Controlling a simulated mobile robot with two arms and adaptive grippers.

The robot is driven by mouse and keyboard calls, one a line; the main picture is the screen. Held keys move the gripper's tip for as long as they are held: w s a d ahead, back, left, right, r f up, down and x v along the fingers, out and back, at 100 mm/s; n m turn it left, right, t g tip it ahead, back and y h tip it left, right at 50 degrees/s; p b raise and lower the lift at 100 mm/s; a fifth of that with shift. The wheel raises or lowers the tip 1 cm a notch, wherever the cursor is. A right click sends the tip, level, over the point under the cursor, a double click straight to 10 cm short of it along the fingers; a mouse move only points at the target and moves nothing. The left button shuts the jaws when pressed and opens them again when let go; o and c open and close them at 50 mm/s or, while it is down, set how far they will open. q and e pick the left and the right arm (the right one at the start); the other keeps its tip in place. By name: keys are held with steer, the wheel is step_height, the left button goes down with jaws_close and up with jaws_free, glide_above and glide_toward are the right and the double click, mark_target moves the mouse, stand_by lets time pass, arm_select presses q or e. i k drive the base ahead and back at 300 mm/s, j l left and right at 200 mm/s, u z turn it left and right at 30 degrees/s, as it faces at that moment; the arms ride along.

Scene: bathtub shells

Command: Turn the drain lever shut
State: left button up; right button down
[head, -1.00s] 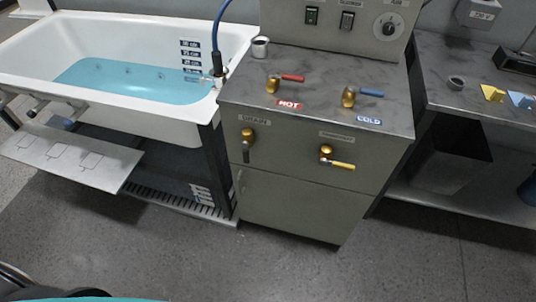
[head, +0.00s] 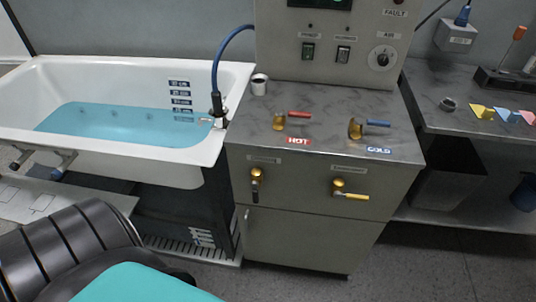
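The drain lever (head: 256,184) is on the upper left of the grey cabinet's front, under a small label plate. It has a brass round body and a dark handle that hangs almost straight down. The label's text is too small to read clearly now. A similar brass valve with a yellow handle (head: 349,194) sits to its right, its handle pointing right. The white bathtub (head: 105,152) stands to the left with blue water (head: 125,125) in it. Neither of my grippers shows in the head view, and nothing touches the lever.
The cabinet top bears a red-handled HOT valve (head: 291,118), a blue-handled COLD valve (head: 366,127) and a small metal cup (head: 259,84). A blue hose (head: 216,65) arches to the tub's edge. A side counter (head: 429,94) stands right. Floor before the cabinet looks clear.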

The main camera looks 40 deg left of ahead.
mark_target(255, 183)
steer(key=k+j+z, duration=0.2)
steer(key=j, duration=0.35)
steer(key=k+j+z, duration=0.2)
steer(key=j, duration=0.3)
steer(key=k+j+z, duration=0.2)
steer(key=j, duration=0.3)
steer(key=k+j+z, duration=0.2)
steer(key=k+j, duration=0.2)
